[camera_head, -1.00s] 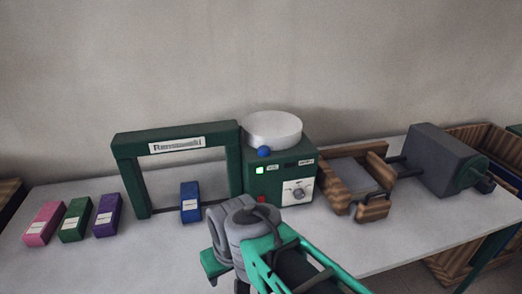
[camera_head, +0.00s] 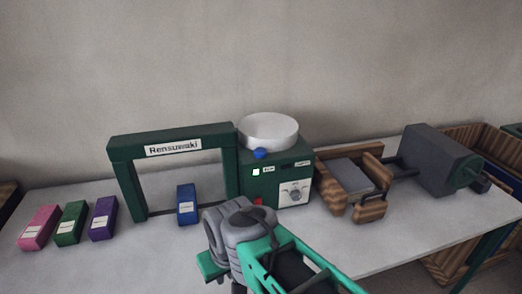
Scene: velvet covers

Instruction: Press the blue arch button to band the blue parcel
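The blue button (camera_head: 260,154) is a round knob on the top front edge of the green machine box (camera_head: 280,180). The green arch (camera_head: 122,165) stands to the left of the box, with a white label reading "Rensuwaki". The blue parcel (camera_head: 187,205) stands in the arch opening, near its right post, with a white label on its front. My gripper (camera_head: 212,268) is in front of the box, lower and nearer than the button and apart from it. Its fingers are mostly hidden by my wrist, so its opening does not show.
Pink (camera_head: 38,227), green (camera_head: 71,223) and purple (camera_head: 103,218) parcels stand left of the arch. A white round drum (camera_head: 268,131) sits on the box. A wooden cradle (camera_head: 335,195) and a grey motor-like unit (camera_head: 436,160) stand to the right. The front table is clear.

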